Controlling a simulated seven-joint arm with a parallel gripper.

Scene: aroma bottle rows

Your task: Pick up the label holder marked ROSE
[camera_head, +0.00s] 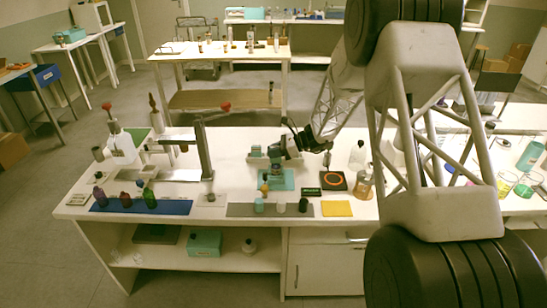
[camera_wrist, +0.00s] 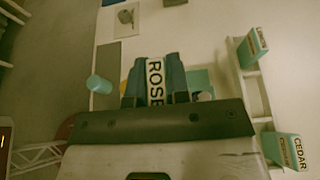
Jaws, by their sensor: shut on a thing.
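My gripper (camera_wrist: 155,92) is shut on the ROSE label holder (camera_wrist: 155,78), a white plate with black letters between the two dark fingers in the wrist view. Its lower part is hidden by the gripper body. In the head view my gripper (camera_head: 276,160) is over the middle of the white table, above a teal stand (camera_head: 281,181). The holder is too small there to read. The CEDAR label holder (camera_wrist: 286,150), teal with a white face, is at lower right in the wrist view. Another teal holder (camera_wrist: 253,47) is at upper right.
A yellow sheet (camera_head: 337,208) and black pad (camera_head: 332,181) lie to the right.

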